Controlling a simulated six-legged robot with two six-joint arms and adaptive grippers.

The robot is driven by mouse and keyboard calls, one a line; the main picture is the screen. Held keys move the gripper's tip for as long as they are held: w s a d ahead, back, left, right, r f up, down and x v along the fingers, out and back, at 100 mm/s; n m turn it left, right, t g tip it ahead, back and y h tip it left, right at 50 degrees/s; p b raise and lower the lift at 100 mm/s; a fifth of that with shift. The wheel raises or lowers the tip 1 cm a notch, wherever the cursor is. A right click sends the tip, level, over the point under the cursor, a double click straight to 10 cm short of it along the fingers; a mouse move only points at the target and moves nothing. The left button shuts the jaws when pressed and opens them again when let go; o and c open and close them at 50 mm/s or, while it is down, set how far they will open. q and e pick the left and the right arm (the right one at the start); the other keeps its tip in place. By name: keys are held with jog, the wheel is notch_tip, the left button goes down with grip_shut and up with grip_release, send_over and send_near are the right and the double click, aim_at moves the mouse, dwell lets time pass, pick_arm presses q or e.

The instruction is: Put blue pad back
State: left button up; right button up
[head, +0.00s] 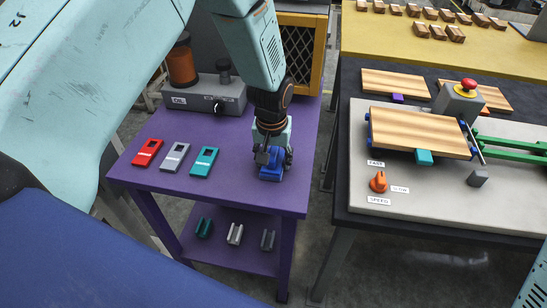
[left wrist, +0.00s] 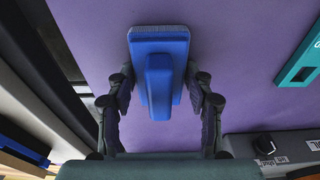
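The blue pad (head: 271,175) lies on the purple table (head: 240,195), near its right side, under my left gripper (head: 273,156). In the left wrist view, the blue pad (left wrist: 160,45) shows a raised blue handle and a pale bristly edge. The fingers of my left gripper (left wrist: 160,92) stand open on both sides of the handle, with purple surface visible in the gaps. The pad appears to rest on the table. My right gripper is not in view.
Red (head: 148,153), grey (head: 175,157) and teal (head: 204,162) plates lie left of the pad. An oil unit (head: 206,95) stands behind. Several small blocks sit on the lower shelf (head: 225,255). A separate table (head: 450,195) at right holds a wooden board (head: 418,132) and an orange knob (head: 378,182).

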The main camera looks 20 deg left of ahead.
aim_at(272, 156)
pick_arm(q)
jog(key=o, duration=0.4)
jog(key=shift+w, duration=0.15)
jog(key=shift+r, duration=0.15)
jog(key=r, duration=0.3)
jog(key=s+r, duration=0.1)
jog(key=r, duration=0.3)
jog(key=r+p, duration=0.1)
jog(key=r, duration=0.3)
jog(key=shift+s+d+r, duration=0.1)
jog(key=shift+s+d, duration=0.05)
jog(key=shift+s, duration=0.1)
jog(key=shift+r, duration=0.35)
jog(key=shift+s+f, duration=0.1)
jog(key=shift+s, duration=0.05)
